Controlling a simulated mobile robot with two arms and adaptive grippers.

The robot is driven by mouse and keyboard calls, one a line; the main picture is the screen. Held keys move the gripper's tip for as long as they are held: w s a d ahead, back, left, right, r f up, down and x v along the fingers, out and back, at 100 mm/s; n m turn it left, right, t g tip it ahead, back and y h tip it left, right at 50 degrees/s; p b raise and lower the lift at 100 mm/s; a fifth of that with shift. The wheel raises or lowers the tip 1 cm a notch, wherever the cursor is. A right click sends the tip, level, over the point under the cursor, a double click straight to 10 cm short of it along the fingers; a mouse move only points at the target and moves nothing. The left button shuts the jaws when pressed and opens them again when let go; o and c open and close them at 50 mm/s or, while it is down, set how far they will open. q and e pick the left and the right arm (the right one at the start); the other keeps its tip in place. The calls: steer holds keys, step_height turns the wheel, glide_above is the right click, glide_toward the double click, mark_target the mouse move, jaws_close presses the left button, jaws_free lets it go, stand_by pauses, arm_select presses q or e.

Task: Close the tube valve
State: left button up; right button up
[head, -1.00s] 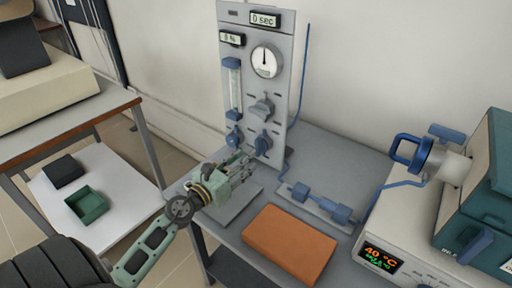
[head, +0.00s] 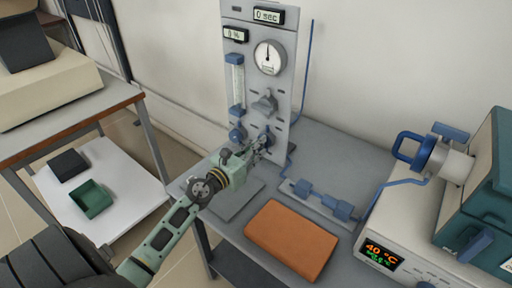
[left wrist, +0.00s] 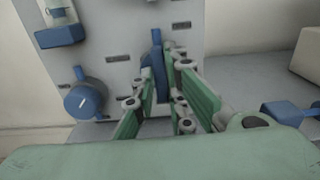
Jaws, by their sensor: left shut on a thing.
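The grey gauge panel (head: 285,112) stands upright at the back of the table. A blue valve knob (left wrist: 157,62) is at its lower right; in the head view my gripper partly covers it. My left gripper (head: 260,144) has its fingers around this knob and is shut on it. In the left wrist view the knob's blue handle stands upright between the green fingers. A second blue knob (head: 237,132) is at the panel's lower left, clear of the gripper. A grey knob (head: 264,102) is above. My right gripper is not in view.
Blue tube fittings (head: 322,199) lie on the table right of the panel. An orange block (head: 290,239) lies in front. A furnace unit with an orange-green display (head: 381,255) stands at the right. A side table with a cream device (head: 50,90) is at the left.

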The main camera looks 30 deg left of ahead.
arm_select(q)
jaws_close()
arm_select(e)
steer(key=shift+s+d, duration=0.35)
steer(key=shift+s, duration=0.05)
arm_select(q)
steer(key=shift+n, duration=0.3)
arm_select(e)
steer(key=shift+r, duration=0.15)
arm_select(q)
steer(key=n+p, duration=0.5)
steer(key=n, duration=1.2)
steer(key=shift+a+f, duration=0.1)
steer(key=shift+a, duration=0.05)
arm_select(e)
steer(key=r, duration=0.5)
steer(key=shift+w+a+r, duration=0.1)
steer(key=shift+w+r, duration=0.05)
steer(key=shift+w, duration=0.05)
arm_select(q)
steer(key=shift+n+p, duration=0.3)
